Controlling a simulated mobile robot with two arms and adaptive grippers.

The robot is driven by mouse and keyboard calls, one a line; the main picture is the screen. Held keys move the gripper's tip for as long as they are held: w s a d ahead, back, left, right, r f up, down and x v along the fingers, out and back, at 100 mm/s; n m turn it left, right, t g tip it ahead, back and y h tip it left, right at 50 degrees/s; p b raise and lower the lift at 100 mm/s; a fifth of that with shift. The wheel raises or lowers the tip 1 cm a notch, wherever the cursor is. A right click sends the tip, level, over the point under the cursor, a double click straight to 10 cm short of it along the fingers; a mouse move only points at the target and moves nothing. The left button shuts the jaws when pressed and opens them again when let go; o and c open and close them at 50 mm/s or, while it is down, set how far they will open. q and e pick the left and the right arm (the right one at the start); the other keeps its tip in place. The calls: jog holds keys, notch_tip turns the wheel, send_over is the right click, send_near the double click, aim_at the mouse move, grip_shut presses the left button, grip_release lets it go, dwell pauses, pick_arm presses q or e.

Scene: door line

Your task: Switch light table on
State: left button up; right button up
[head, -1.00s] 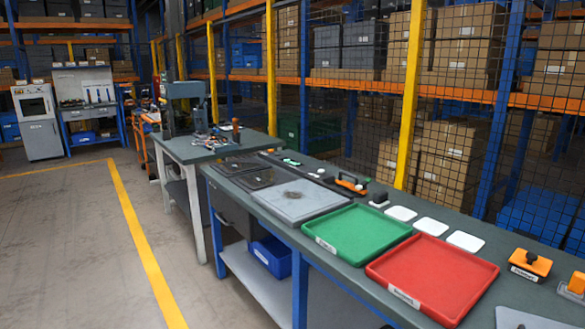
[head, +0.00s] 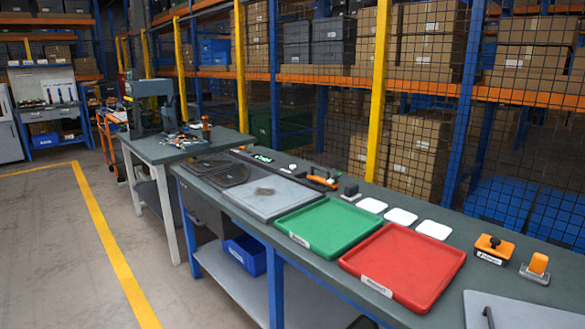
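A flat grey panel (head: 272,197) with a small dark mark or part on it lies on the long workbench (head: 340,184), left of the green tray. A second pale grey panel (head: 530,312) is cut off at the bottom right edge. I cannot tell for sure which of them is the light table, and no lit surface or clear switch shows. Two small orange-topped devices (head: 494,246) and (head: 536,266) stand on the bench above the second panel. Neither of my grippers can be made out.
A green tray (head: 304,248) and a red tray (head: 372,284) lie side by side on the bench. White square pads (head: 401,216) lie behind them. A mesh fence with yellow posts (head: 377,100) runs behind the bench. The floor (head: 50,250) at left is clear, with a yellow line.

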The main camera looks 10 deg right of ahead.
grip_shut()
dwell(1.1)
